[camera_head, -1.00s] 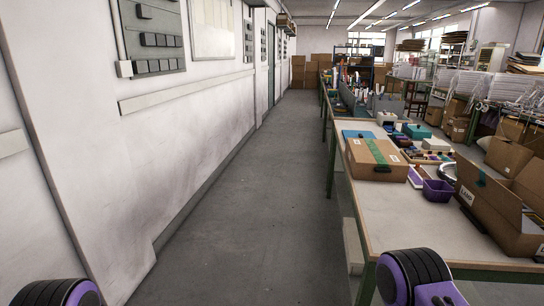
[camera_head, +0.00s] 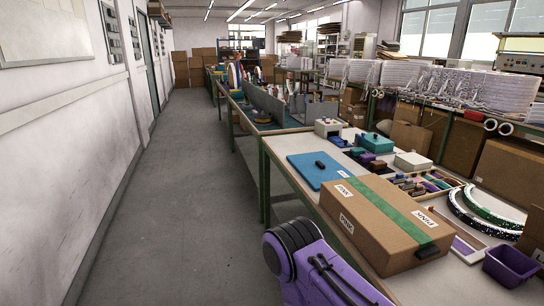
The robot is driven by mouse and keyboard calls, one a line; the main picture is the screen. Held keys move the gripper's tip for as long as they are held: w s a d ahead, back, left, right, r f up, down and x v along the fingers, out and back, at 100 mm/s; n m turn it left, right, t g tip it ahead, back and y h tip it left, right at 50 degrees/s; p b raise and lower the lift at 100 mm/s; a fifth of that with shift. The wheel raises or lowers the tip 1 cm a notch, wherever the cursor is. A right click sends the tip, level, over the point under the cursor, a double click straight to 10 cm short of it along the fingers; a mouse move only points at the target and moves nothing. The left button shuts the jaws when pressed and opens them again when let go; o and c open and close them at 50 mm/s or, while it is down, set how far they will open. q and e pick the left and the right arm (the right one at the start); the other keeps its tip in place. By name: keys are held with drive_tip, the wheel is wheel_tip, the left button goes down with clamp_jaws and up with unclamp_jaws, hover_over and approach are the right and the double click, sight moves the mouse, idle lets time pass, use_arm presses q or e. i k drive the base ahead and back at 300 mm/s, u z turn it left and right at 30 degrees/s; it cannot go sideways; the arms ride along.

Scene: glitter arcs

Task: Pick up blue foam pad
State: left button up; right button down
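A flat blue pad (camera_head: 308,178), which looks like the blue foam pad, lies on the near table in the camera_head view. A small dark object (camera_head: 320,164) rests on it. Its right edge is close to a cardboard box with a green tape strip (camera_head: 372,213). A purple and black link of my arm shows at the bottom middle, in front of the table's near left side. Neither gripper shows in this view.
The table (camera_head: 292,146) also carries a white box (camera_head: 327,127), a teal box (camera_head: 377,142), arc-shaped strips (camera_head: 487,214) and a purple bin (camera_head: 510,264). The aisle floor (camera_head: 170,190) on the left is clear, bounded by a white wall (camera_head: 50,150).

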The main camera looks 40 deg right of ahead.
sight(315, 168)
drive_tip(key=i, duration=2.15)
drive_tip(key=z, duration=3.4)
